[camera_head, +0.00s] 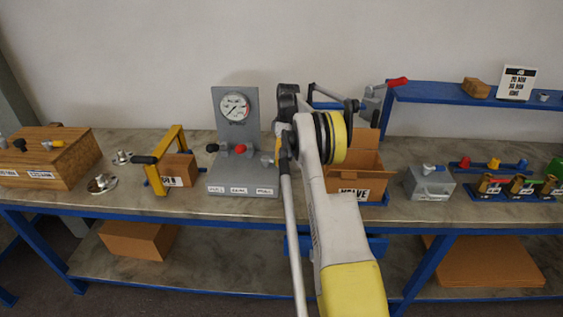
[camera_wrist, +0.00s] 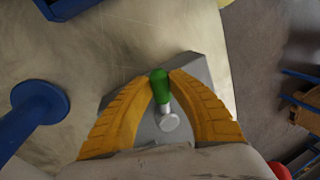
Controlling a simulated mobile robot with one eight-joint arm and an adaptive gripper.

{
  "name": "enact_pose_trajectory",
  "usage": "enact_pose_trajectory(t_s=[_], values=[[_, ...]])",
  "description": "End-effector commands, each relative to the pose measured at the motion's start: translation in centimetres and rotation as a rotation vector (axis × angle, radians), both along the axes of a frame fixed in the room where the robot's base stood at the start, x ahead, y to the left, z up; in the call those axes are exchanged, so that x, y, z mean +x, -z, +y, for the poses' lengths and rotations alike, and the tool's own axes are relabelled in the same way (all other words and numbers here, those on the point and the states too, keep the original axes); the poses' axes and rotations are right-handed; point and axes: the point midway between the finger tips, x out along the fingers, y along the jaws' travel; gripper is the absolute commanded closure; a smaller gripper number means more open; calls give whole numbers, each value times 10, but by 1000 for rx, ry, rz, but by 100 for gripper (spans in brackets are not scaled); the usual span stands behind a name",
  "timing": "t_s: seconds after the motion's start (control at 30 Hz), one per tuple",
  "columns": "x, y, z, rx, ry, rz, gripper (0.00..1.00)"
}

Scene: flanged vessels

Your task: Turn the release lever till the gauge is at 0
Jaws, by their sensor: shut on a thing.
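A grey gauge stand (camera_head: 249,103) stands on the bench in the head view, with a round white gauge (camera_head: 235,107) near its top. The needle is too small to read surely. Below the gauge are a black-handled lever (camera_head: 212,147) and a red-handled lever (camera_head: 240,149). Three labels on the base are not legible. My gripper (camera_head: 283,158) is at the stand's right side. In the wrist view, the yellow fingers of my gripper (camera_wrist: 162,82) are shut on a green handle (camera_wrist: 159,86) with a metal round end (camera_wrist: 169,122). This green handle is hidden in the head view.
A yellow frame (camera_head: 166,158) with a small box stands left of the gauge stand. An open cardboard box (camera_head: 372,160) is right, behind my arm. A grey metal box (camera_head: 430,184) stands further right. A blue shelf (camera_head: 440,93) rises at the back right.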

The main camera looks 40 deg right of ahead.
Motion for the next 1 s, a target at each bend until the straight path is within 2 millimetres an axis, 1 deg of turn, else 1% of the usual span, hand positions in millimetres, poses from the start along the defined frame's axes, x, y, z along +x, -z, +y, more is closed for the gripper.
enact_pose_trajectory(t_s=[0.2,0.23,0.27,0.3,0.57,0.67,0.77,1.0], values=[[0,1,-1,-2,0,-1,100],[0,1,-1,-2,0,-1,76],[0,1,-1,-1,0,0,67],[0,1,0,-1,0,-1,56],[0,0,0,-1,0,-1,56],[1,-4,-1,0,0,0,56],[2,-16,-4,-1,1,0,56],[8,-56,-14,-1,1,0,56]])
